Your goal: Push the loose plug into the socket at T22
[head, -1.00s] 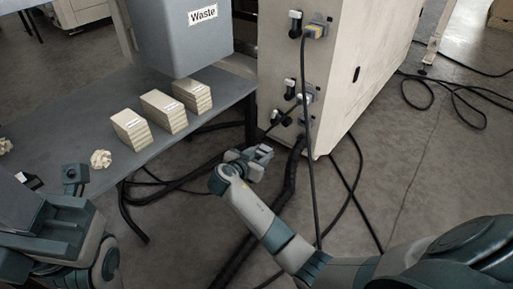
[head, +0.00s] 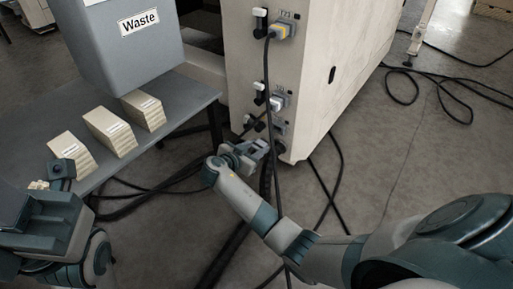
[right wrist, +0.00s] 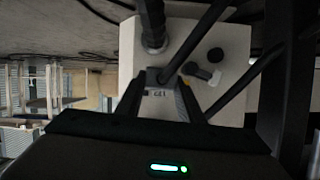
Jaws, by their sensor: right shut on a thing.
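The beige cabinet (head: 312,70) carries a column of sockets with small labels that I cannot read reliably. A grey and yellow plug (head: 281,31) sits at the top socket, with its black cable hanging down. A pale plug (head: 277,103) shows at the middle socket. My right gripper (head: 258,148) is low, close to the cabinet's lower sockets. In the right wrist view, its fingers (right wrist: 160,95) are shut on a grey plug (right wrist: 154,76) with a black cable, in front of the cabinet face. I cannot tell whether the plug touches a socket. My left gripper (head: 40,205) is at the lower left, its jaws unclear.
A grey table (head: 190,98) holds beige stacks (head: 110,132) and a grey Waste bin (head: 120,45) on the left. Black cables (head: 330,185) hang and lie around the cabinet's foot. The floor on the right is mostly clear, with a coiled cable (head: 441,82).

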